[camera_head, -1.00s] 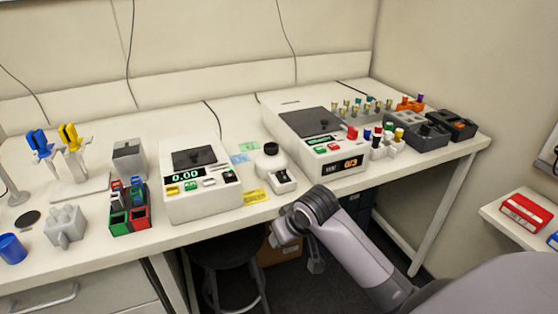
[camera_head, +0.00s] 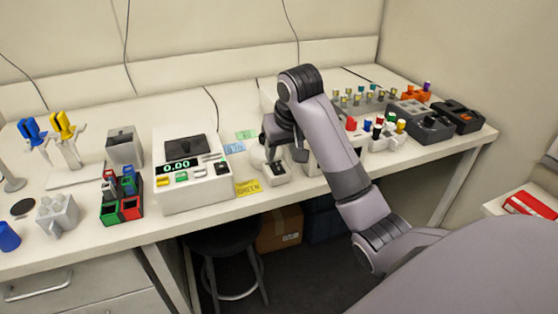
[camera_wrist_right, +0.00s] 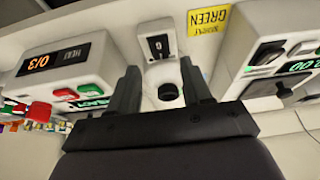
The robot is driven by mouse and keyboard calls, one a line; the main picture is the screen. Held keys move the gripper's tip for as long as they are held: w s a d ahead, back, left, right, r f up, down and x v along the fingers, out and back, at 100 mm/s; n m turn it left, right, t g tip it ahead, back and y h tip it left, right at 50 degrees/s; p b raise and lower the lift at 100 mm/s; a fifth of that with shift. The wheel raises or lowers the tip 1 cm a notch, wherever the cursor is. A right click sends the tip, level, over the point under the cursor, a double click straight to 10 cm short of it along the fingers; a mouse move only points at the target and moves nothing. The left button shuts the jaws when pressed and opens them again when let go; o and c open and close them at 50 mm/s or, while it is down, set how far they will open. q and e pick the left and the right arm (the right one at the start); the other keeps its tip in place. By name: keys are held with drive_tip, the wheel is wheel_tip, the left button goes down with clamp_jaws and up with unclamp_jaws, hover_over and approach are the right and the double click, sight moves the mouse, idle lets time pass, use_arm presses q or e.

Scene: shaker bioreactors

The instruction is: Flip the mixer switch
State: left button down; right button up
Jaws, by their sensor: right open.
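The mixer (camera_head: 276,178) is a small white unit on the bench, partly hidden behind my right arm in the head view. In the right wrist view the mixer (camera_wrist_right: 162,72) lies between my fingers, with its round black cup (camera_wrist_right: 168,92) near the fingertips. Its small black switch (camera_wrist_right: 158,45) is on the front face, beyond the cup; it also shows in the head view (camera_head: 277,168). My right gripper (camera_head: 286,155) is open and empty, pointing down over the mixer. Whether it touches the mixer is unclear. My left gripper is not in view.
A white device reading 0.00 (camera_head: 190,190) stands left of the mixer. A heater box reading 0/3 (camera_wrist_right: 60,60) stands on its other side, mostly behind my arm in the head view. A yellow label (camera_head: 247,187) lies beside the mixer. Racks (camera_head: 122,207) stand farther left.

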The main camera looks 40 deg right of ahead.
sight(278, 166)
drive_tip(key=shift+x, duration=2.7)
